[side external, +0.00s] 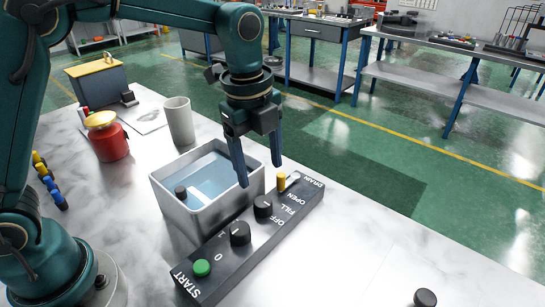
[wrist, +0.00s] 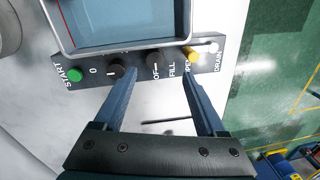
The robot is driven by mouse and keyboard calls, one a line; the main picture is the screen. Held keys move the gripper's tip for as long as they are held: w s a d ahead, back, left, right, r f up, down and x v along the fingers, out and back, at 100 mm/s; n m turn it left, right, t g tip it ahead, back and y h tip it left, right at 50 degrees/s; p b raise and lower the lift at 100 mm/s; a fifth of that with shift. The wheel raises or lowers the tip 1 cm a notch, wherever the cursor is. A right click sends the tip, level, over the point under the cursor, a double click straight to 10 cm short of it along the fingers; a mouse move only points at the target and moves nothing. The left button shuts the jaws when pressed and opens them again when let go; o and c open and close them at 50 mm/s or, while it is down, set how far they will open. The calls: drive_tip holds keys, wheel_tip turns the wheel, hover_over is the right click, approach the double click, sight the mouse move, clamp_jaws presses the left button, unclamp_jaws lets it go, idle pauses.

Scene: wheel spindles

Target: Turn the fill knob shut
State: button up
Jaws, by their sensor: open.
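The fill knob (side external: 263,206) is a black round knob beside the OFF and FILL lettering on the dark control panel (side external: 222,268). It also shows in the wrist view (wrist: 155,57), where its exact pointer setting is hard to read. My gripper (side external: 258,175) is open and empty, pointing down above the panel and the tank edge. In the wrist view my gripper (wrist: 160,72) has its fingers apart, one to each side of the fill knob in the picture. The fingertips appear above the knob, not closed on it.
A second black knob (side external: 240,233) and a green START button (side external: 201,267) sit on the panel, with a yellow DRAIN lever (side external: 281,181) at its far end. A water-filled grey tank (side external: 208,222) stands close alongside. A grey cup (side external: 179,121) and red canister (side external: 110,142) stand behind.

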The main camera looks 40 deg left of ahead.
drive_tip(key=s+a+r+n+t, duration=0.4)
drive_tip(key=s+a+r+n, duration=0.2)
drive_tip(key=s+r+n, duration=0.35)
drive_tip(key=s+f+n, duration=0.6)
drive_tip(key=n, duration=0.4)
drive_tip(key=shift+w+a+r+n+g, duration=0.15)
drive_tip(key=shift+r+g, duration=0.25)
drive_tip(key=shift+r, duration=0.55)
drive_tip(key=shift+w+a+r+n+g, duration=0.15)
drive_tip(key=shift+r+g, duration=0.25)
drive_tip(key=shift+r, duration=0.5)
drive_tip(key=shift+a+r+n+g, duration=0.15)
drive_tip(key=shift+a+r+g, duration=0.2)
drive_tip(key=shift+r, duration=0.6)
drive_tip(key=shift+d, duration=0.1)
